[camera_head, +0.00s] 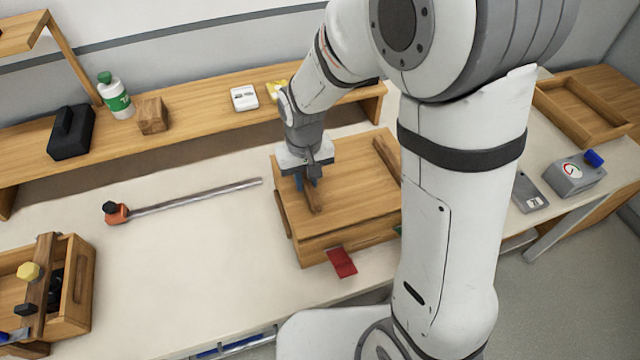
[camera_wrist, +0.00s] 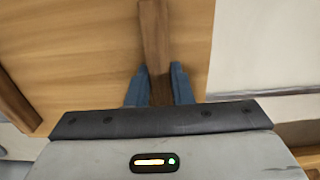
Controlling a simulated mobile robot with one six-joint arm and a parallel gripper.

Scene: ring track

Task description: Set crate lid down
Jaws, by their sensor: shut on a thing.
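The crate lid (camera_head: 352,190) is a flat, light wooden panel with two darker wooden battens across its top. It lies over the wooden crate (camera_head: 368,236) on the bench; I cannot tell whether it rests fully on the rim. My gripper (camera_head: 308,182) points down over the lid's left part, its blue fingers shut on the left batten (camera_head: 316,198). In the wrist view, the fingers (camera_wrist: 160,92) stand on both sides of this batten (camera_wrist: 154,36), above the lid (camera_wrist: 85,60). The other batten (camera_head: 386,157) is free. My arm hides the crate's right side.
A red tab (camera_head: 341,262) lies at the crate's front. A bar clamp (camera_head: 190,197) lies to the left on clear bench. A tool tote (camera_head: 75,290) stands at the lower left. A raised shelf (camera_head: 190,135) runs behind. A gauge box (camera_head: 574,175) stands right.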

